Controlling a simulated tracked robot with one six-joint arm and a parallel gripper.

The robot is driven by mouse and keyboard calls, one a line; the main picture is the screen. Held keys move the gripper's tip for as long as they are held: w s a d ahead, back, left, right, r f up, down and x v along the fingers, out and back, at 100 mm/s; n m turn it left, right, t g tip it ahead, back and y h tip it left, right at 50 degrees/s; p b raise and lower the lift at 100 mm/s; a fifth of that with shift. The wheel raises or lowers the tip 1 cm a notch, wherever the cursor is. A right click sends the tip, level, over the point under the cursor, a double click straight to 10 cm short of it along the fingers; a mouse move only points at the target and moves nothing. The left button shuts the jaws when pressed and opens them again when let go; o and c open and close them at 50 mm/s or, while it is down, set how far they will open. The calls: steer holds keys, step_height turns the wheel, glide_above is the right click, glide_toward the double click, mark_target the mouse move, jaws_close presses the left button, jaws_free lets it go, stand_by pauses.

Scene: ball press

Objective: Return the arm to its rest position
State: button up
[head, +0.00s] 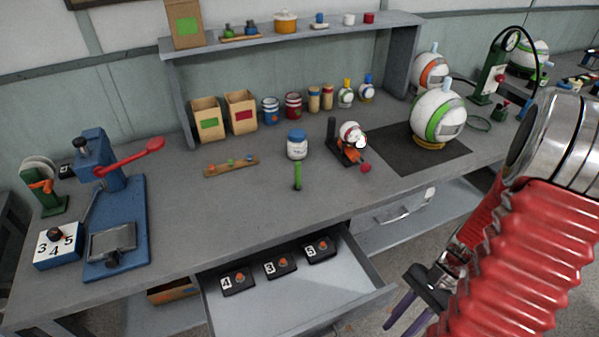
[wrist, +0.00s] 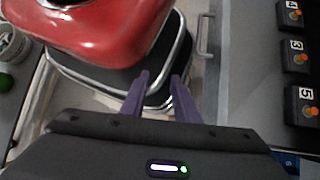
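My gripper (head: 397,330) hangs at the lower right of the head view, in front of the workbench and to the right of the open drawer. Its two purple fingers also show in the wrist view (wrist: 160,76), apart with a gap between the tips. I see nothing held between them. My red ribbed arm fills the right side of the head view and hides part of the bench's right end.
The open drawer (head: 290,308) sticks out from the workbench (head: 225,215) and holds three numbered blocks (head: 280,266). A blue press (head: 115,215) with a red lever stands at left. A white-green ball (head: 432,112) sits on a dark mat. Floor is free right of the drawer.

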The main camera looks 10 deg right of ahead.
steer(key=w+a+r+n+t+h, duration=0.2)
steer(key=w+r+n+h, duration=0.15)
steer(key=r, duration=0.35)
steer(key=w+a+r+n+t+h, duration=0.2)
steer(key=r+n, duration=0.3)
steer(key=r, duration=0.2)
steer(key=w+a+r+n+t+h, duration=0.2)
steer(key=a+r+n, duration=0.15)
steer(key=r, duration=0.35)
steer(key=a+r+n+t, duration=0.3)
steer(key=a+r, duration=0.2)
steer(key=r, duration=0.2)
steer(key=shift+s+a+r, duration=0.15)
steer(key=shift+s+a, duration=0.05)
steer(key=shift+a, duration=0.1)
